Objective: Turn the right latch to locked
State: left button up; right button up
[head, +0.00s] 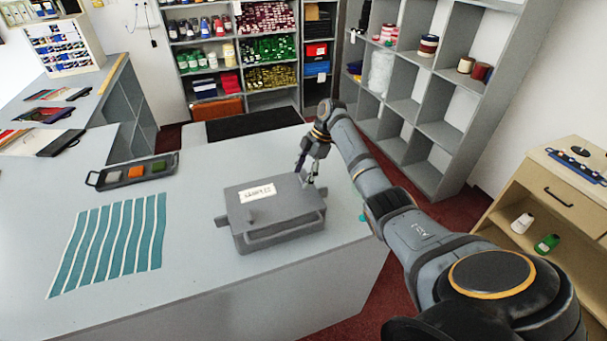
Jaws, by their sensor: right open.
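A grey lidded box (280,233) with a white "SAMPLES" label (257,194) sits on the pale counter. Its lid appears closed. A small tab (221,221) sticks out on its left side. Another small tab (321,191) shows on its right side, close to my gripper; I cannot tell whether it is the right latch or how it is turned. My right gripper (309,176) is open, pointing down at the box's back right corner. Whether its fingers touch the box is unclear. My left gripper is out of view.
A teal and white striped cloth (107,245) lies left of the box. A dark tray (135,173) with colored swatches stands behind the cloth. The counter's right edge lies close beyond the box. Shelves (425,128) stand behind.

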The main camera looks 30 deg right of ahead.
jog(key=shift+d+r, duration=0.2)
jog(key=shift+r, duration=0.2)
jog(key=v, duration=0.6)
jog(key=shift+r, duration=0.3)
jog(key=shift+d, duration=0.15)
